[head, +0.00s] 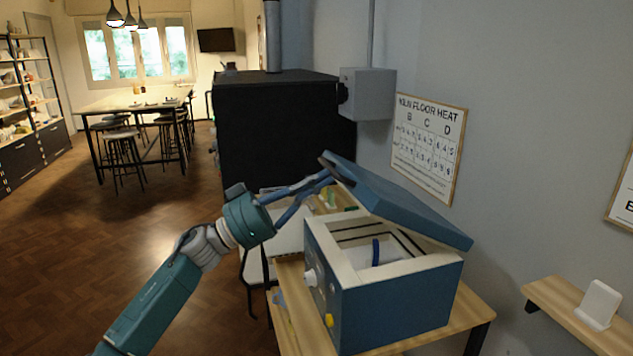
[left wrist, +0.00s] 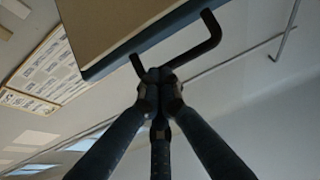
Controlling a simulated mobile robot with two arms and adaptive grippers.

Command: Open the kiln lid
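The blue kiln (head: 400,305) stands on a wooden table in the head view. Its blue lid (head: 400,203) is raised and tilted, with the left edge high and the right side low, so the pale chamber shows. A small blue upright piece (head: 375,252) is visible inside. My left gripper (head: 326,177) is at the lid's raised left edge. In the left wrist view its fingers (left wrist: 159,82) close together around the dark bent lid handle (left wrist: 205,47), below the lid's underside (left wrist: 125,25). My right gripper is not in view.
The kiln's wooden table (head: 465,318) is close to the grey wall. A large black cabinet (head: 275,130) stands behind. A small shelf (head: 570,310) with a white holder (head: 598,303) is at the right. Open floor (head: 60,250) lies to the left.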

